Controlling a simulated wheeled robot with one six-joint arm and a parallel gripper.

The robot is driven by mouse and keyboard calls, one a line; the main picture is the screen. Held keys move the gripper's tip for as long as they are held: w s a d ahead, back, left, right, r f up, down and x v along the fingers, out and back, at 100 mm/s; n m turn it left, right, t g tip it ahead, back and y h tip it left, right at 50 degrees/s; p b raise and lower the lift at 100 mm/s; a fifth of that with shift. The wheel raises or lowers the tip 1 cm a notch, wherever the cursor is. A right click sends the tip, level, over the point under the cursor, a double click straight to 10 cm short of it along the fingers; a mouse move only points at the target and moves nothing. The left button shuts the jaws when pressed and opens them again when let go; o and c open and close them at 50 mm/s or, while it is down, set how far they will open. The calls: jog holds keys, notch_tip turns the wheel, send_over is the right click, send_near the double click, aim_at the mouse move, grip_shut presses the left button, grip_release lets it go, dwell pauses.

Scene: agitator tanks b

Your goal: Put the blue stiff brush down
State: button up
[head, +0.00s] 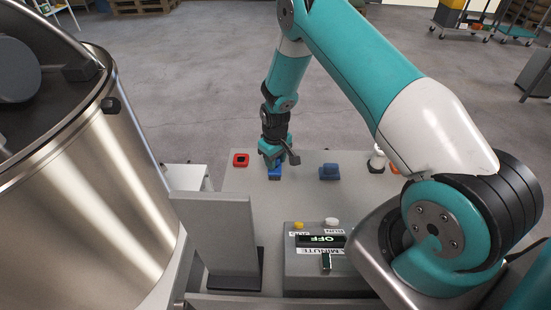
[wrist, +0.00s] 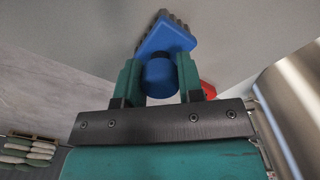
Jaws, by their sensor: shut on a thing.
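The blue stiff brush (wrist: 165,42) has a blue body with a round blue grip and grey bristles at its far end. My gripper (wrist: 159,80) is shut on its round grip, with one green finger on each side. In the head view, my gripper (head: 275,158) is over the left part of the grey table (head: 300,190), and the blue brush (head: 275,172) shows just below it. The brush is at or close to the tabletop; whether it touches cannot be told. The bristle underside is mostly hidden.
A red object (head: 241,160) lies left of the gripper. Another blue object (head: 330,172) sits to the right, with a white item (head: 377,158) beyond it. A control box (head: 325,262) reading OFF and a grey upright plate (head: 215,235) stand nearer. A large steel tank (head: 110,200) is at left.

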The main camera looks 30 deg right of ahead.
jog(key=shift+f, duration=0.1)
jog(key=shift+f, duration=0.15)
jog(key=o, duration=0.8)
jog(key=shift+r, duration=0.2)
